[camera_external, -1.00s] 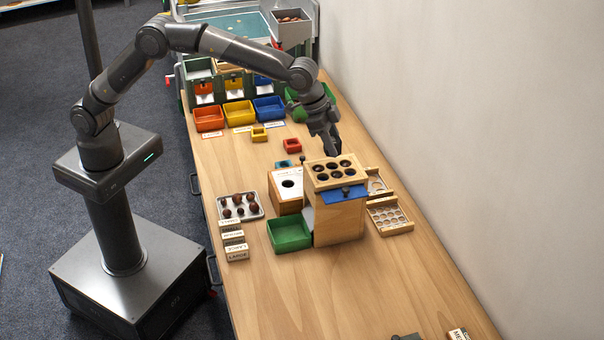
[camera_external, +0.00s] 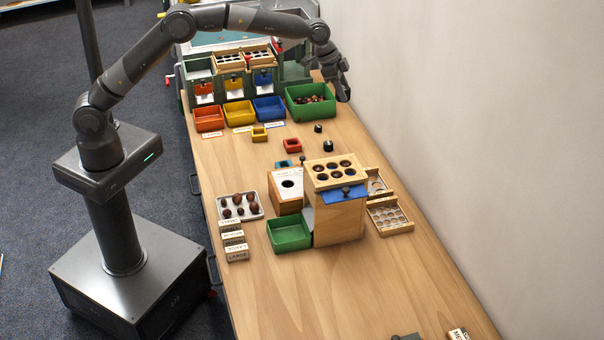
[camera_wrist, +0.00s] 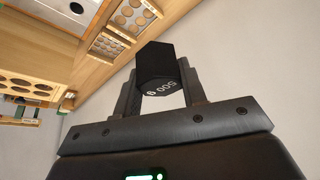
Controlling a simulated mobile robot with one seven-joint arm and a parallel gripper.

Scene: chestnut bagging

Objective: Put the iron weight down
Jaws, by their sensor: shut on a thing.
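The iron weight (camera_wrist: 158,68) is a black six-sided block marked "500 g". My gripper (camera_wrist: 160,90) is shut on it, one finger on each side, in the wrist view. In the external view my gripper (camera_external: 343,92) is raised near the wall, to the right of the green bin of chestnuts. The weight is hard to tell from the dark fingers there.
Two small black weights (camera_external: 318,128) (camera_external: 328,146) stand on the table (camera_external: 400,290) behind the wooden block with holes (camera_external: 338,215). The green bin (camera_external: 312,113) holds chestnuts. Sizing trays (camera_external: 390,228) lie by the wall. The front of the table is mostly clear.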

